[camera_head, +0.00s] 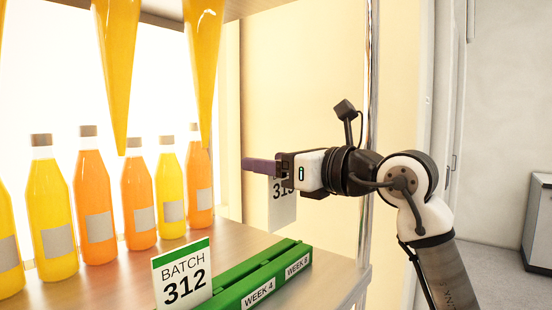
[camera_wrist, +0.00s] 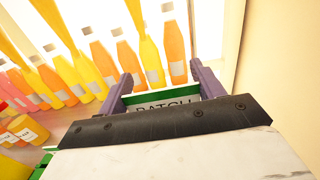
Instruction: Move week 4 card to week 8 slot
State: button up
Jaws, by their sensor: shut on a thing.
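My gripper (camera_head: 262,165) is shut on a white card (camera_head: 282,210) and holds it upright in the air. The card's printed number is partly hidden by my gripper. In the wrist view, the card (camera_wrist: 160,98) sits between the purple fingers, with a green band and part of the word BATCH showing. Below is the green holder (camera_head: 232,301) with labels WEEK 4 (camera_head: 258,293) and WEEK 8 (camera_head: 297,267). The held card is above the WEEK 8 end, apart from it. No card shows behind either label.
A BATCH 312 card (camera_head: 183,275) stands in the holder left of the WEEK 4 label. Several yellow and orange bottles (camera_head: 138,205) line the wooden shelf (camera_head: 140,268) behind. Orange cones hang above. A chrome post (camera_head: 372,75) stands behind my arm.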

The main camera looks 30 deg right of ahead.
aim_at(284, 207)
jog(key=shift+f+b, duration=1.1)
jog(key=shift+f, duration=0.55)
jog(key=shift+f+b, duration=1.85)
jog(key=shift+f, duration=0.2)
jog(key=o, duration=1.3)
jog(key=b+v, duration=0.2)
jog(key=v, duration=1.2)
jog(key=shift+d, duration=0.1)
